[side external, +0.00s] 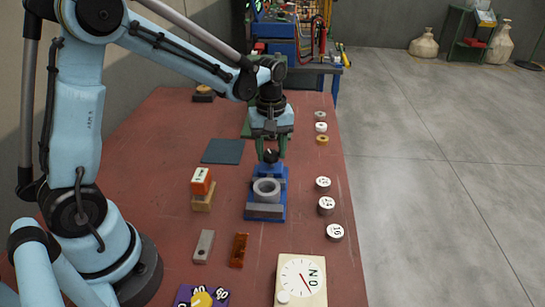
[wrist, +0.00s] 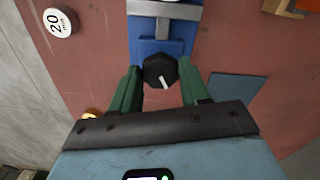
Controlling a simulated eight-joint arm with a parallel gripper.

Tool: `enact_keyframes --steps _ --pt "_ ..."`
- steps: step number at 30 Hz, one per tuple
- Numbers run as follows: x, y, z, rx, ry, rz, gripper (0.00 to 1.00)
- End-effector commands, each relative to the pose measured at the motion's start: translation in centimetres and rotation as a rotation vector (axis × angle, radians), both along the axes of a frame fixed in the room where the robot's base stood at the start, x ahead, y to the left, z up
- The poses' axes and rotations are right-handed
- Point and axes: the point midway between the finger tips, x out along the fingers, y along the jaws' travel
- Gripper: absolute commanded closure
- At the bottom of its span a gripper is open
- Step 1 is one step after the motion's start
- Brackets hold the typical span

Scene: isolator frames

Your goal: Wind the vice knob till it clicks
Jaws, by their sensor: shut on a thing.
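The blue vice (side external: 279,208) stands on the red bench, with a grey ring-shaped part (side external: 266,187) in it. Its dark knob (side external: 270,156) is at the far end. In the wrist view the knob (wrist: 155,70) is black and faceted, with a white pointer mark toward the lower right. My gripper (side external: 269,148) reaches down over the knob. Its green fingers (wrist: 160,85) stand on either side of the knob and are shut on it. The exact contact is hard to see. The vice body (wrist: 147,48) also shows in the wrist view.
Round weights (side external: 326,205) line the bench's right edge. An orange block on a wooden one (side external: 201,188) stands left of the vice. A dial box (side external: 301,279), grey (side external: 204,246) and brown (side external: 239,250) bars lie nearer. A dark mat (side external: 223,151) lies back left.

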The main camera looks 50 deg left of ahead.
Motion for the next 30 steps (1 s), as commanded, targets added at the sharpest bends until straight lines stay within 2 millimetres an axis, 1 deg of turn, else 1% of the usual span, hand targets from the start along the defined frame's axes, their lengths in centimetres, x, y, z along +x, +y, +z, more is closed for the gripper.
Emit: enact_keyframes --steps 30 --pt "-0.04 0.08 0.06 0.000 0.000 -0.966 0.85"
